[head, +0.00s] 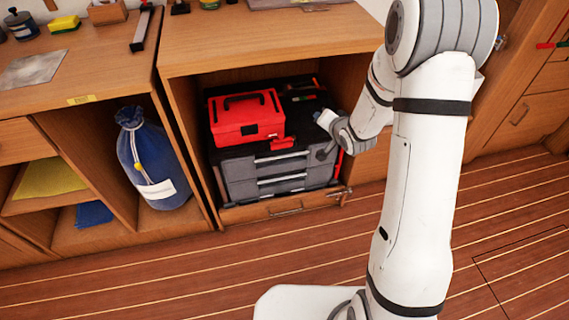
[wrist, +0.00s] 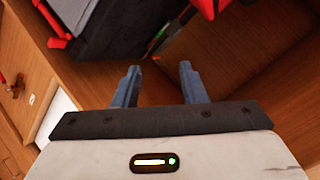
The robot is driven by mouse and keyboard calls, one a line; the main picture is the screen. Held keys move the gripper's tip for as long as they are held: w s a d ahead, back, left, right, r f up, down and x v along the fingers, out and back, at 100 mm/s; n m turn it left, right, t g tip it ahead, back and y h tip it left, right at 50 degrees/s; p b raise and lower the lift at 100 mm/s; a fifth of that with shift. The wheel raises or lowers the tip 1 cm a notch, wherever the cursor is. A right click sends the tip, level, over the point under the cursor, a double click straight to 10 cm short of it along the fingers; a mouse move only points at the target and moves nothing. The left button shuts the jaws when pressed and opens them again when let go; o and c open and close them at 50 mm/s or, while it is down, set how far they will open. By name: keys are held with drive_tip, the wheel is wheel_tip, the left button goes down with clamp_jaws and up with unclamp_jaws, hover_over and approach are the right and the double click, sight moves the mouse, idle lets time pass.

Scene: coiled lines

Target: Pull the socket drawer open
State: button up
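A grey tool chest (head: 240,174) with a black top stands in the cupboard bay. It has wide drawers with pale handle bars, an upper one (head: 282,157) and a lower one (head: 282,180). The drawers look shut, and I cannot read which one is the socket drawer. My gripper (wrist: 159,68) is open, with nothing between its two blue-grey fingers in the wrist view. In the head view my wrist is by the chest's right side, and the fingertips cannot be made out. The dark chest side (wrist: 110,22) shows beyond the fingers at upper left in the wrist view.
A red toolbox (head: 247,120) sits on the chest. A wooden drawer front (head: 250,212) with a metal handle lies below it. A blue bag (head: 155,165) stands in the left bay. The plank floor (head: 180,275) in front is clear.

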drive_tip(key=a+f+m+t+y+b, duration=0.1)
drive_tip(key=a+f+y+b, duration=0.15)
drive_tip(key=f, duration=0.55)
drive_tip(key=a+f+m+t+y+b, duration=0.1)
drive_tip(key=a+f+y+b, duration=0.15)
drive_tip(key=f, duration=0.45)
drive_tip(key=m+t+y+b, duration=0.1)
drive_tip(key=m+y+b, duration=0.15)
drive_tip(key=b, duration=0.25)
approach(283, 159)
drive_tip(key=w, duration=0.1)
drive_tip(key=shift+m, duration=0.25)
drive_tip(key=b+x, duration=0.1)
drive_tip(key=x, duration=0.7)
drive_tip(key=shift+a+r, duration=0.1)
drive_tip(key=shift+a, duration=0.2)
drive_tip(key=shift+c, duration=0.2)
drive_tip(key=shift+s, duration=0.1)
clamp_jaws()
